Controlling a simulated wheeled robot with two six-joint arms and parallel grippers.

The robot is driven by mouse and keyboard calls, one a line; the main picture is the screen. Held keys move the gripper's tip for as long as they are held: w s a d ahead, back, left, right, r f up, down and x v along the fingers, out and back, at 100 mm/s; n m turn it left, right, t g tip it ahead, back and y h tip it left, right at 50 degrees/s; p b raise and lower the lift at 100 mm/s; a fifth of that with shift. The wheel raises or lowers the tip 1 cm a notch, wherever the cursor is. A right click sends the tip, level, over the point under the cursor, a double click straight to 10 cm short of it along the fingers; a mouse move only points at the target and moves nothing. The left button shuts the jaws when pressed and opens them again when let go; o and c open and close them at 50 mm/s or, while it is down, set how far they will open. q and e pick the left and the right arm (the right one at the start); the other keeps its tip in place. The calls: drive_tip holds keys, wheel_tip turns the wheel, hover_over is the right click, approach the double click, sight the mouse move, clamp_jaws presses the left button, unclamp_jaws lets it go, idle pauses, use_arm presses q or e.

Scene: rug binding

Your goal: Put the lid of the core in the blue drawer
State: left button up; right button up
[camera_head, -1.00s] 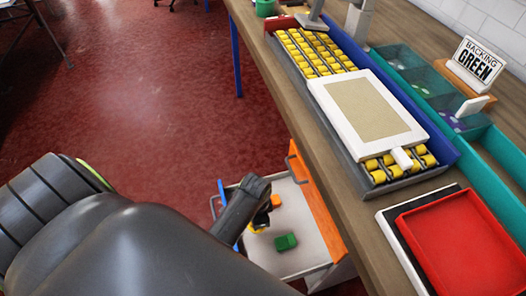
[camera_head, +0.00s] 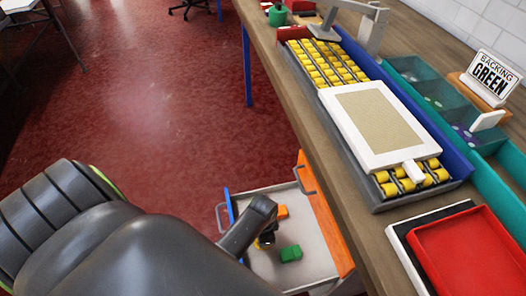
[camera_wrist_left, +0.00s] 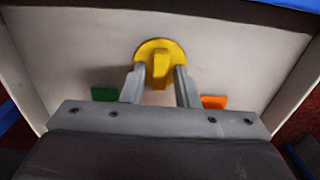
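The yellow round lid (camera_wrist_left: 160,48) with its upright tab lies in the open drawer, seen in the left wrist view. My left gripper (camera_wrist_left: 160,74) reaches down into the drawer, its fingers apart on either side of the tab, with a gap visible on both sides. In the head view my left gripper (camera_head: 266,238) is over the drawer and mostly hides the lid. The open drawer has a blue front (camera_head: 229,211) with a grey handle and a pale floor (camera_head: 300,262). My right gripper is not in view.
A green block (camera_head: 290,253) and an orange block (camera_head: 282,211) lie in the drawer on either side of the lid. An orange drawer front (camera_head: 325,225) stands at the bench. On the bench are a yellow roller tray (camera_head: 325,62), a white-framed panel (camera_head: 350,104) and a red tray (camera_head: 470,262).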

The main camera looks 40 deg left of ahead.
use_arm(q)
drive_tip(key=shift+o, duration=0.5)
wheel_tip(320, 180, up, 12)
drive_tip(key=p, duration=0.2)
drive_tip(key=shift+r, duration=0.15)
idle(0.4)
